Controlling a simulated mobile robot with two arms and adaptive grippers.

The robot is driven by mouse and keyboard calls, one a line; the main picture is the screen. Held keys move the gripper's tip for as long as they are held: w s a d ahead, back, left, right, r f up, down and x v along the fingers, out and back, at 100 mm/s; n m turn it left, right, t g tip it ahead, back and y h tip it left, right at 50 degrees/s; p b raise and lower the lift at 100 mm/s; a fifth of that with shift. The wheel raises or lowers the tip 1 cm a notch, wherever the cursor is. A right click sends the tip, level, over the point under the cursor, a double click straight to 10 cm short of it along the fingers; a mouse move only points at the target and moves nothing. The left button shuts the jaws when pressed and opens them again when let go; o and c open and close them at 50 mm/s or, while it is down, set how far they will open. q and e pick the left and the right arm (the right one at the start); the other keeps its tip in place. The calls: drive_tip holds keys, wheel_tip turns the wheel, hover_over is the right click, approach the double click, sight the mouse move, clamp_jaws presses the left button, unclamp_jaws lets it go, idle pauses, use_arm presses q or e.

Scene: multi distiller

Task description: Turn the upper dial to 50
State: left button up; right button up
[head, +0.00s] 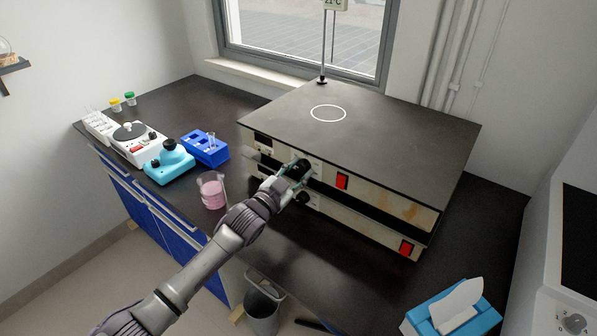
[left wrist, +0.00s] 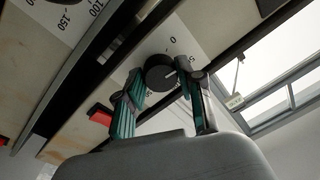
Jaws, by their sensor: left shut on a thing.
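The upper dial (left wrist: 160,72) is a black round knob on the cream front panel of the upper unit of the multi distiller (head: 405,210). In the left wrist view, a scale with 0 and 50 shows around it, partly hidden by my fingers. My left gripper (head: 293,172) is at the upper dial, and in the left wrist view its two fingers (left wrist: 161,85) are shut on the knob from both sides. The lower dial (head: 303,197) sits below on the lower unit. My right gripper is not in view.
Red switches (head: 342,181) are right of the dials. A beaker with pink liquid (head: 212,190) stands left of my arm. A blue tube rack (head: 205,148), a teal device (head: 169,161) and a white stirrer (head: 138,143) stand further left. A tissue box (head: 455,310) is at front right.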

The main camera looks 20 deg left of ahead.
use_arm(q)
drive_tip(key=shift+m, duration=2.1)
drive_tip(key=o, duration=1.1)
drive_tip(key=shift+o, duration=0.2)
drive_tip(key=shift+s, duration=0.1)
drive_tip(key=v, duration=1.2)
drive_tip(key=shift+a+f, duration=0.15)
drive_tip(key=shift+f, duration=0.05)
